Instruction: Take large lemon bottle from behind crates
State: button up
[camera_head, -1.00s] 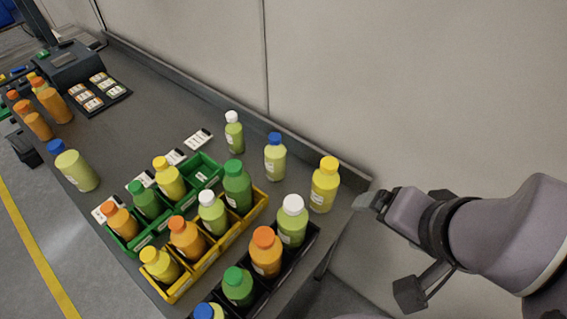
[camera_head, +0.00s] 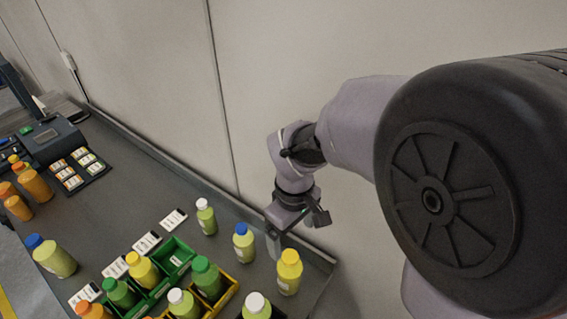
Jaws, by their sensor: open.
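Three bottles stand upright behind the crates, near the wall. The large yellow bottle with a yellow cap (camera_head: 289,274) is the rightmost and looks like the lemon one; its label is not readable. A green-yellow bottle with a blue cap (camera_head: 243,244) stands to its left. A smaller green bottle with a white cap (camera_head: 206,218) stands further left. My gripper (camera_head: 273,238) is open and empty, pointing down on the wall side, between the blue-capped and yellow-capped bottles in the picture. I cannot tell whether it touches either.
A green crate (camera_head: 176,262) and a yellow crate (camera_head: 229,293) hold several bottles in front. Cards (camera_head: 146,243) lie left of the crates. A raised edge (camera_head: 148,148) runs along the wall side of the counter.

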aim_at(292, 256)
notch_tip(292, 256, down, 10)
jog(key=b, duration=0.2)
jog(key=shift+f+b, duration=0.15)
jog(key=shift+b, duration=0.25)
notch_tip(292, 256, down, 5)
jog(key=shift+w+a+f+b, duration=0.1)
jog(key=shift+a+b, duration=0.05)
jog(key=shift+b, duration=0.8)
jog(key=shift+r, duration=0.2)
grip_shut()
